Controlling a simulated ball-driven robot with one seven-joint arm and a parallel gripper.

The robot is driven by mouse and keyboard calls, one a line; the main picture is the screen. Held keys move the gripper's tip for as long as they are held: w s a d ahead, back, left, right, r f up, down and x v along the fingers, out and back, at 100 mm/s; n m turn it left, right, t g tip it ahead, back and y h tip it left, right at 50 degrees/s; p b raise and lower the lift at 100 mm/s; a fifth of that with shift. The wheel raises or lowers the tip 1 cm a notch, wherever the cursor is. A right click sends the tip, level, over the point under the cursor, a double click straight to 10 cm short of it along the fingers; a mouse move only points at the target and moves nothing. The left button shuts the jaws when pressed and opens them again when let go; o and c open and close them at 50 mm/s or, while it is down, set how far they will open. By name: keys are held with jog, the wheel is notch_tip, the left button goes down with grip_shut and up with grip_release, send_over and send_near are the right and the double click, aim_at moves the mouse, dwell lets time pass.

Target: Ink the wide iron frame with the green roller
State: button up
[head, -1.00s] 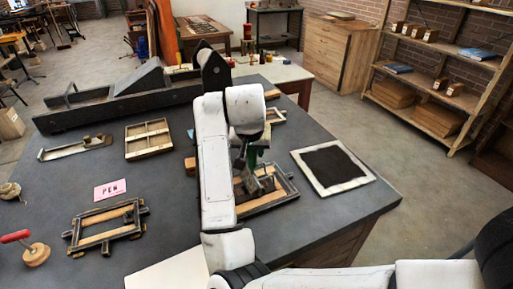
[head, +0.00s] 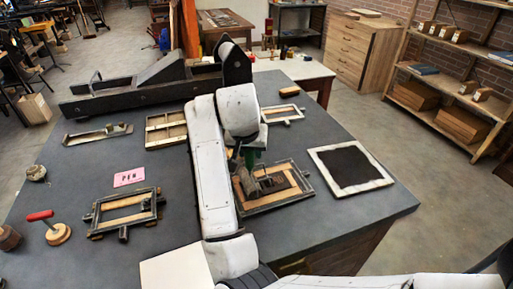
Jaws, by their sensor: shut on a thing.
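My gripper (head: 249,170) is shut on the green roller, whose green part (head: 236,157) shows beside my white arm. A grey roller-like part (head: 271,184) sits over the iron frame with wood pieces (head: 310,188) at the right of the bench. This frame looks the wide one. My arm hides its left side, and I cannot tell whether the roller touches it. Another iron frame with wood pieces (head: 122,222) lies at the left, below a pink card. A black ink slab with a pale border (head: 350,166) lies to the right of the wide frame.
The pink card (head: 129,177) reads PEN. A red-handled tool (head: 50,226), a wooden tray (head: 165,130), a small frame (head: 282,112) and a long dark press bed (head: 135,98) are on the grey bench (head: 330,125). Bare bench top separates the left frame from my arm.

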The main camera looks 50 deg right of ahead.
jog(key=shift+w+a, duration=0.2)
jog(key=shift+a, duration=0.25)
jog(key=shift+s+d+p, duration=2.65)
jog(key=shift+s+d, duration=0.55)
jog(key=shift+d, duration=1.85)
jog(key=shift+w+a, duration=1.1)
jog(key=shift+a, duration=0.6)
jog(key=shift+w+a, duration=1.05)
jog(key=shift+a, duration=0.6)
jog(key=shift+w+a, duration=1.1)
jog(key=shift+a, duration=0.6)
jog(key=shift+r+p, duration=0.1)
jog(key=shift+p, duration=0.2)
jog(key=shift+r+p, duration=0.3)
jog(key=shift+r, duration=2.15)
jog(key=shift+d, duration=0.1)
